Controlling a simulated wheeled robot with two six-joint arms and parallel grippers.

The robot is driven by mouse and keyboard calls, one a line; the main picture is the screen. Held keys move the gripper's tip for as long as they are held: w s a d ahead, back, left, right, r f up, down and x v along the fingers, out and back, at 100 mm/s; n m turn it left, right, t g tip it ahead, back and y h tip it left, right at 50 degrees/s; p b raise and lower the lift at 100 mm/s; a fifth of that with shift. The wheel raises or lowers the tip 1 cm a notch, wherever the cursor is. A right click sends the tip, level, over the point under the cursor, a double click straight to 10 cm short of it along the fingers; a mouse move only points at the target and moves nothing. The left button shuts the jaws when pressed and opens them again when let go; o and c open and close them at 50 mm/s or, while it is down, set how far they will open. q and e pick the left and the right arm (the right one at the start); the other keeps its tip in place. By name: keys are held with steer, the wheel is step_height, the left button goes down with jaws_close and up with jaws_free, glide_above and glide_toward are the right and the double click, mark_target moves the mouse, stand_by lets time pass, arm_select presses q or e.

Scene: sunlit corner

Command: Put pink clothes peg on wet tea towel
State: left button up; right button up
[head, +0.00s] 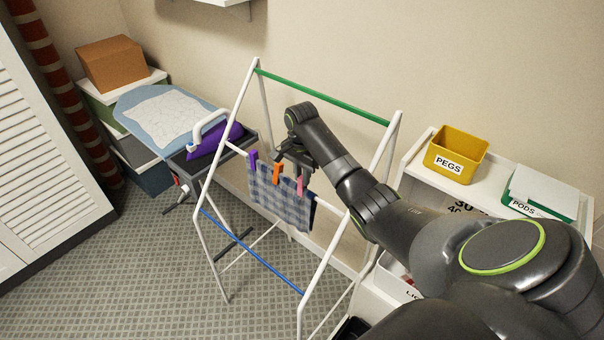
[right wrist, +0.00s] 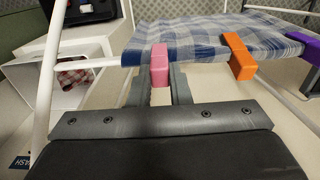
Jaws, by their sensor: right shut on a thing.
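The pink clothes peg (head: 300,187) is at the right part of the blue-and-white checked tea towel (head: 265,192), which hangs over a white rail of the drying rack. My right gripper (head: 299,172) comes down from above and is shut on the peg. In the right wrist view the peg (right wrist: 159,66) stands between my two fingers (right wrist: 158,88) and overlaps the towel's edge (right wrist: 200,38) at the rail. An orange peg (head: 277,174) and a purple peg (head: 252,160) also sit on the towel. My left gripper is not in view.
The white rack has a green top bar (head: 320,97) and a blue lower bar (head: 250,252). A yellow pegs box (head: 472,147) stands on the right shelf. An ironing board (head: 150,95) with a purple iron (head: 213,143) stands behind left.

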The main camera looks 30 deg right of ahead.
steer(key=shift+s+f, duration=0.1)
steer(key=shift+f, duration=0.55)
steer(key=o, duration=0.8)
steer(key=shift+d, duration=0.1)
steer(key=shift+r+p, duration=0.8)
steer(key=shift+r, duration=0.7)
steer(key=shift+w+r, duration=0.2)
steer(key=shift+r, duration=1.95)
steer(key=shift+s+f, duration=0.1)
steer(key=shift+f, duration=0.05)
